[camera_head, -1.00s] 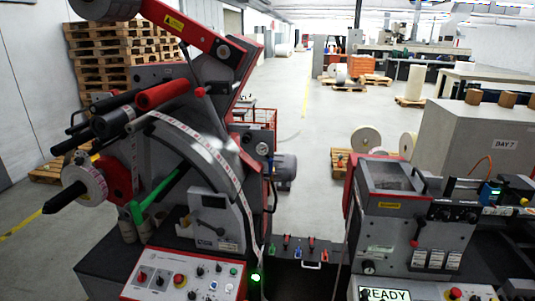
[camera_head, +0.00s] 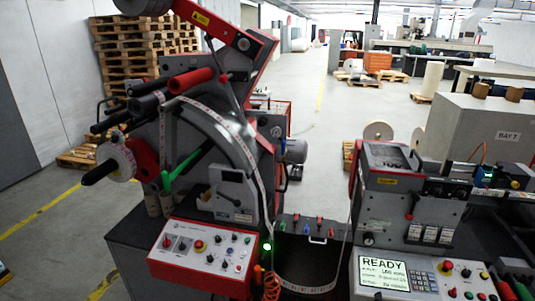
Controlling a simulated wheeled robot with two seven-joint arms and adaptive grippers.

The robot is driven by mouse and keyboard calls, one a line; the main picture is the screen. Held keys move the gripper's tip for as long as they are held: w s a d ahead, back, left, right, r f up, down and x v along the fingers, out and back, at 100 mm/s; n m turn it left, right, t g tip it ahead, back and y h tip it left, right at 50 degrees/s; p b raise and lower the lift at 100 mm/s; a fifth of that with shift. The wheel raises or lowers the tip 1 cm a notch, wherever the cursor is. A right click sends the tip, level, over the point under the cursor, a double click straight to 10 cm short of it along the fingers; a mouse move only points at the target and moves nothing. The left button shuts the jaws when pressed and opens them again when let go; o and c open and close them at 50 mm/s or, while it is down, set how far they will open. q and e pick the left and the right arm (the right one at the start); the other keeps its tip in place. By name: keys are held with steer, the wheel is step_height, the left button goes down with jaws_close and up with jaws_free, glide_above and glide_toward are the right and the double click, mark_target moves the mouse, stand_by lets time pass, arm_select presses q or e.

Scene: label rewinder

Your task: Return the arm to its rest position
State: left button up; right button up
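Neither of my grippers nor my arms shows in the head view, so what they hold or touch is hidden. The label rewinder (camera_head: 228,137) stands at centre left, grey and red, with a white label web (camera_head: 253,170) running over its curved guide and down. A small label roll (camera_head: 117,163) sits on a black shaft at its left. A green bar (camera_head: 182,168) crosses its front. The red-edged control panel (camera_head: 203,252) with knobs and buttons is below. A green light glows beside the panel.
At the right a second machine unit (camera_head: 393,195) carries a screen reading READY (camera_head: 384,273) and buttons. A dark tray with small coloured tools (camera_head: 307,231) lies between the machines. Stacked pallets (camera_head: 148,60) stand at the back left. Open grey floor (camera_head: 320,130) runs between them.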

steer(key=s+d+f+m+g, duration=0.1)
steer(key=s+f+m+g, duration=0.15)
steer(key=f, duration=0.85)
steer(key=s+d+f+m+g, duration=0.1)
steer(key=s+f+m+g, duration=0.15)
steer(key=f, duration=0.75)
steer(key=s+a+f+m+g+y, duration=0.15)
steer(key=s+f+m, duration=0.35)
steer(key=f, duration=0.5)
steer(key=s+d+f+m+g, duration=0.1)
steer(key=s+f+m+g, duration=0.1)
steer(key=s+f, duration=0.65)
steer(key=s+a+f+m+g, duration=0.2)
steer(key=s+f, duration=0.5)
steer(key=s, duration=0.5)
steer(key=s+a+f+m+g+y, duration=0.1)
steer(key=s+a+f+m+g, duration=0.2)
steer(key=s, duration=0.9)
steer(key=s+a+f+m+g+y, duration=0.1)
steer(key=s+a+f+m+g, duration=0.1)
steer(key=s+a+f+m, duration=0.2)
steer(key=s+f+m, duration=0.3)
steer(key=s+f, duration=0.5)
steer(key=f, duration=0.1)
steer(key=shift+s, duration=0.4)
steer(key=shift+y, duration=0.25)
steer(key=shift+c, duration=0.6)
